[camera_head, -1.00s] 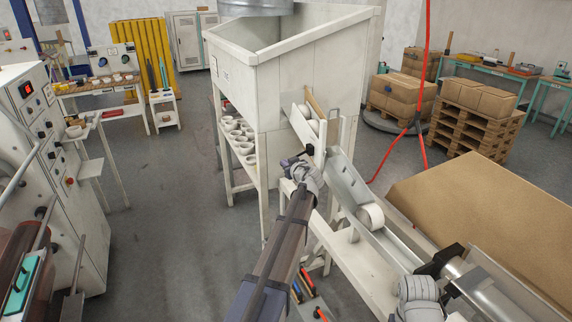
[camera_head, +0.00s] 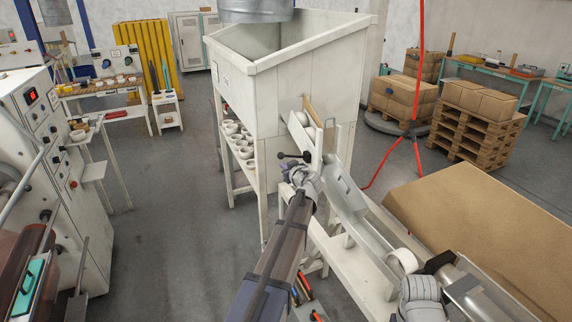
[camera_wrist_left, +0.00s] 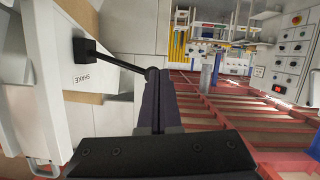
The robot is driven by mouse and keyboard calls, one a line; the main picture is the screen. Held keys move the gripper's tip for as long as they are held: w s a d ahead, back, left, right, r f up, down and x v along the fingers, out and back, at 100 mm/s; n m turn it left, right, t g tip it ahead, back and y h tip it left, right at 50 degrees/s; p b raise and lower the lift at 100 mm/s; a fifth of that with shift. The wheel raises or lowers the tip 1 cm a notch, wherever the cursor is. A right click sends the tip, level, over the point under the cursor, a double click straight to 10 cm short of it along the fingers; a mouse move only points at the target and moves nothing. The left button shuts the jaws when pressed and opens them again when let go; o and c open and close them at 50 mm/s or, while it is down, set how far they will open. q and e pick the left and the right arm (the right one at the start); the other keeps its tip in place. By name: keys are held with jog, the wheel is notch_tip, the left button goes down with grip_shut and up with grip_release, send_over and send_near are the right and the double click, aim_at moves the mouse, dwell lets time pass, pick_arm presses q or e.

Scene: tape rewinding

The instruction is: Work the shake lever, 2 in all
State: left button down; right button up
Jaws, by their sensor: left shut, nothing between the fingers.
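The shake lever is a thin dark rod with a ball knob (camera_head: 281,155), on a black block on the side of the white chute frame. In the left wrist view, the lever's block (camera_wrist_left: 88,50) sits by a "SHAKE" label, and its rod runs right to the knob (camera_wrist_left: 152,74). My left gripper (camera_head: 298,168) is just below the lever. Its dark fingers (camera_wrist_left: 160,76) are shut with nothing between them, tips close to the knob; whether they touch is unclear. My right gripper (camera_head: 440,262) is partly seen at the lower chute; its jaws are unclear.
A large white hopper (camera_head: 285,95) stands behind the lever. A metal chute (camera_head: 350,205) slopes down right, with a white core (camera_head: 402,262) near its lower end. A brown board (camera_head: 480,220) lies at right. A control cabinet (camera_head: 50,150) stands left, with open floor between.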

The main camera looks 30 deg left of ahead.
pick_arm(q)
jog(key=p+v, duration=0.1)
jog(key=v, duration=0.7)
jog(key=shift+s+p, duration=0.35)
jog(key=shift+p, duration=0.05)
jog(key=shift+a, duration=0.1)
jog(key=shift+w, duration=0.1)
dwell(0.9)
jog(key=w+d+r+m+g+y+p, duration=0.1)
jog(key=w+d+r+m+p, duration=0.2)
jog(key=r+p, duration=0.3)
jog(key=shift+w+d+r+m+g+p, duration=0.25)
jog(key=shift+w+r+m+g, duration=0.2)
jog(key=shift+w+m, duration=0.25)
